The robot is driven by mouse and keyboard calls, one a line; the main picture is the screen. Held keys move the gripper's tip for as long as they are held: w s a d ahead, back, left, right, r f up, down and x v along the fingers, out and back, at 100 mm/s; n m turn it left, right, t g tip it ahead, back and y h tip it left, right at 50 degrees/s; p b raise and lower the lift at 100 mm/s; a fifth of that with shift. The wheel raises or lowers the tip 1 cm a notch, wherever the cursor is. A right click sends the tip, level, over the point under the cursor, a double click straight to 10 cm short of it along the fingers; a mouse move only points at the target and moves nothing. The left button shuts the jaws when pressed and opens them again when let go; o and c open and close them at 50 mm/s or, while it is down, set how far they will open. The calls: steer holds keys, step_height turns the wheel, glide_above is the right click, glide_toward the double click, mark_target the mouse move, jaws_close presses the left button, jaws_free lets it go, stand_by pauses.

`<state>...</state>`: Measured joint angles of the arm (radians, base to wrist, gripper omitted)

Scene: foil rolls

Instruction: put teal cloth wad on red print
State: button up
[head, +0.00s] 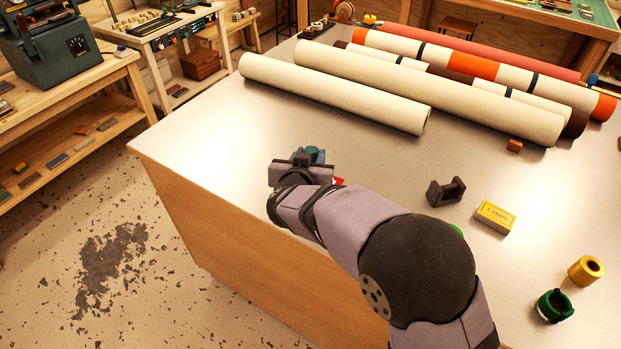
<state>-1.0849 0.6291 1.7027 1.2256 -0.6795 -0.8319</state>
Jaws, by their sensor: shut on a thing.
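My gripper (303,158) is over the left part of the pale table, seen from behind. It is shut on the teal cloth wad (316,154), which shows only in part beyond the jaws. A small patch of red (338,181) shows just right of my gripper, low by the table top; it looks like the red print, mostly hidden behind my gripper and wrist. I cannot tell how high the wad is above the table or whether it touches the print.
Several long rolls, the nearest a cream roll (335,92), lie across the table's back. A black holder (445,191), yellow card box (495,217), green ring (554,306) and gold roll (586,270) stand at right. The table (215,125) is bare left of my gripper.

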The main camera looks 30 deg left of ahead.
steer(key=shift+f, duration=3.85)
steer(key=shift+f, duration=0.2)
steer(key=o, duration=1)
steer(key=shift+o, duration=0.2)
steer(key=shift+r, duration=0.2)
steer(key=b+v, duration=0.2)
steer(key=v, duration=1)
steer(key=shift+d, duration=0.1)
